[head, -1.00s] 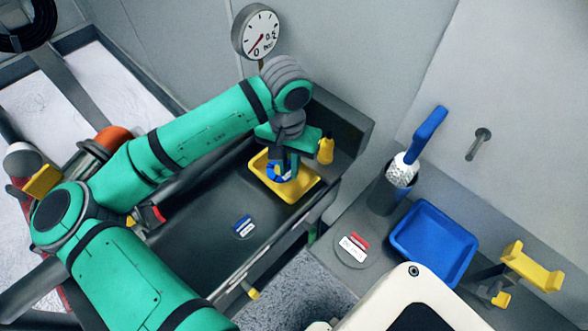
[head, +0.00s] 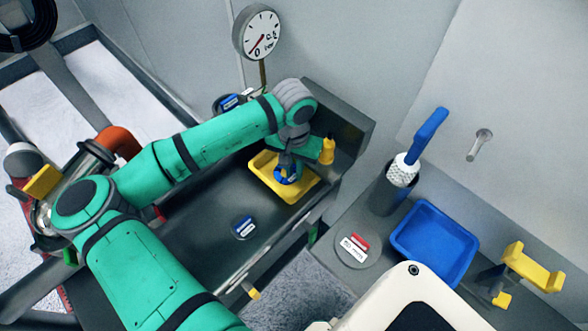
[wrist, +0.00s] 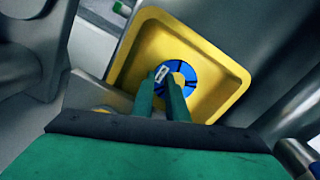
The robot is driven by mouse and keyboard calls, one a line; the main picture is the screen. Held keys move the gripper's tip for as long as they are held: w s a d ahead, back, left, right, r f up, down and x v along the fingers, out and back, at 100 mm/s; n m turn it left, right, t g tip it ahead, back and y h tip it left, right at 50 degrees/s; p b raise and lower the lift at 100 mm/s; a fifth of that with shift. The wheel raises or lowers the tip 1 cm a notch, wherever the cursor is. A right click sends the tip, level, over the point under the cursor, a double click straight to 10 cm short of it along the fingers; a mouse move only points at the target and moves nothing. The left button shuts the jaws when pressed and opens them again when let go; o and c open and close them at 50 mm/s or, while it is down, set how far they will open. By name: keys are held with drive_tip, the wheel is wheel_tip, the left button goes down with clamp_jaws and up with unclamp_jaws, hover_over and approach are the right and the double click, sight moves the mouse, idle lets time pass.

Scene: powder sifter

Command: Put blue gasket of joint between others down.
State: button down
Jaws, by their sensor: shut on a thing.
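The blue gasket (head: 289,174) is a blue ring at the yellow tray (head: 301,190) on the dark bench. My gripper (head: 286,167) points down over the tray, shut on the gasket. In the wrist view, the two green fingers (wrist: 160,82) reach to the left part of the gasket (wrist: 183,67), which shows as a blue disc with dark lines and a small white mark. It lies within the outline of the yellow tray (wrist: 212,48). The fingers hide part of the gasket. I cannot tell whether it touches the tray floor.
A yellow fitting (head: 327,151) stands right beside the tray. A round blue-labelled marker (head: 243,228) lies on the bench, and another (head: 230,102) is behind my arm. A gauge (head: 257,32) rises behind. A blue tray (head: 431,240) and a brush holder (head: 392,187) stand to the right.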

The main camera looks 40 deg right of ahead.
sight(294, 175)
drive_tip(key=shift+s+a+f, duration=0.1)
drive_tip(key=shift+s+f, duration=0.25)
drive_tip(key=shift+f, duration=0.4)
drive_tip(key=c, duration=2)
unclamp_jaws()
drive_tip(key=shift+w, duration=0.1)
drive_tip(key=shift+r, duration=0.1)
drive_tip(key=shift+w+r, duration=0.1)
drive_tip(key=shift+r, duration=0.05)
wheel_tip(294, 175, up, 13)
drive_tip(key=shift+w, duration=0.1)
